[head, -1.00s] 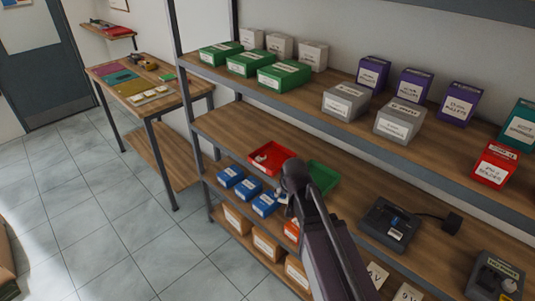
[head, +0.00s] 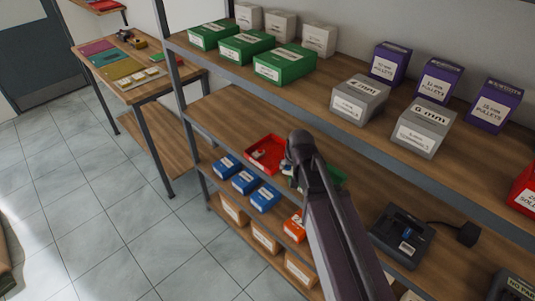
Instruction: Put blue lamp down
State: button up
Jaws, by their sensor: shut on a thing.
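I cannot make out a blue lamp in the head view. My arm reaches in from the bottom right, and its dark rounded joint stands in front of the middle shelf (head: 215,110). My gripper's fingers are hidden behind or below this arm, so neither they nor anything between them can be seen. A small pale patch shows just left of the arm, too small to identify. A red tray (head: 279,145) with small contents lies left of the arm. A green tray (head: 337,177) is mostly covered by the arm.
Green boxes (head: 284,66), grey boxes (head: 361,99) and purple boxes (head: 440,80) fill the upper shelf. A black charger-like device (head: 403,235) sits right of my arm. Blue bins (head: 245,181) and orange bins stand lower down. A workbench (head: 130,72) stands left. The middle shelf's left end is bare.

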jog(key=shift+a, duration=0.2)
jog(key=a+f+b, duration=0.4)
jog(key=a, duration=0.6)
jog(key=shift+s+f+n, duration=0.2)
jog(key=shift+s+n, duration=0.05)
jog(key=shift+n, duration=0.05)
